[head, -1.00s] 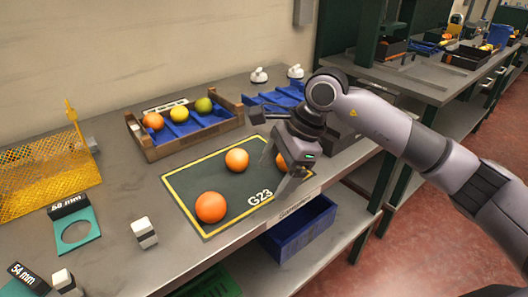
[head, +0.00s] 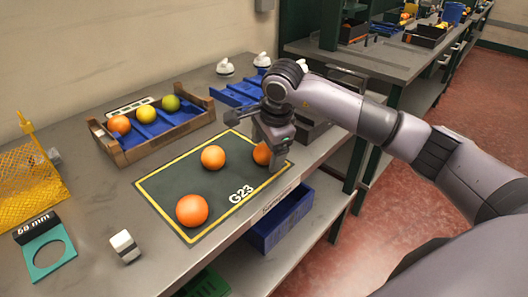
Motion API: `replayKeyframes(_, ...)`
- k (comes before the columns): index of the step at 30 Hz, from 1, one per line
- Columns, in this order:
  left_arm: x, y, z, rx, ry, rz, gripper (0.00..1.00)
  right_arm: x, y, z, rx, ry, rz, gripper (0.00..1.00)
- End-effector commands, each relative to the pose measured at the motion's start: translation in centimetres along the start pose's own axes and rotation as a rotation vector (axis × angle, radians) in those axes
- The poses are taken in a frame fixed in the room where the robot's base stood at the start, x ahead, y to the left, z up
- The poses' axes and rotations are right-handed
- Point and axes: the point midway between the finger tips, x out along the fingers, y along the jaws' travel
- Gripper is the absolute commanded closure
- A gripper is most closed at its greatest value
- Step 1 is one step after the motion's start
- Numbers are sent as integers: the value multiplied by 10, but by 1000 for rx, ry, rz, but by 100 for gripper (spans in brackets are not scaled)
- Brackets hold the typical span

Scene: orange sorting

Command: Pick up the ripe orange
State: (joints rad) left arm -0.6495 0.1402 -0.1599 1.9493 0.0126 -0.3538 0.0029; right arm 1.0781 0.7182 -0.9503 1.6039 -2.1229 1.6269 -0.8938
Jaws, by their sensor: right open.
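Three oranges lie on the dark mat (head: 170,195) marked G23 with a yellow border. One orange (head: 192,210) is near the front, one orange (head: 213,157) is in the middle, and one orange (head: 262,154) is at the right. My right gripper (head: 272,158) is open, pointing down at the right orange. Its fingers partly hide that orange, and I cannot tell whether they touch it. My left gripper is not in view.
A wooden crate (head: 122,158) with blue dividers holds an orange, a yellow and a green fruit behind the mat. A blue bin (head: 282,222) sits below the table's front edge. A teal ring gauge (head: 47,252) and a small white-and-grey block (head: 125,246) lie at the left.

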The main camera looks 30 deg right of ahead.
Motion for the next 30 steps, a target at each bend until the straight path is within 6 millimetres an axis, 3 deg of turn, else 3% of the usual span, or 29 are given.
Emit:
replayKeyframes(5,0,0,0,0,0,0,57,0,0,0,0,0,0,18)
replayKeyframes(8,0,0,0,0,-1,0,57,0,0,0,0,0,0,44)
replayKeyframes(11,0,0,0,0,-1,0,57,0,0,0,0,0,0,76)
replayKeyframes(12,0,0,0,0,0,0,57,0,0,0,0,0,0,79)
replayKeyframes(23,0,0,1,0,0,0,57,-4,-2,0,0,-1,-2,79)
replayKeyframes(30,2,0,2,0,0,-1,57,-31,-10,0,0,-1,-6,79)
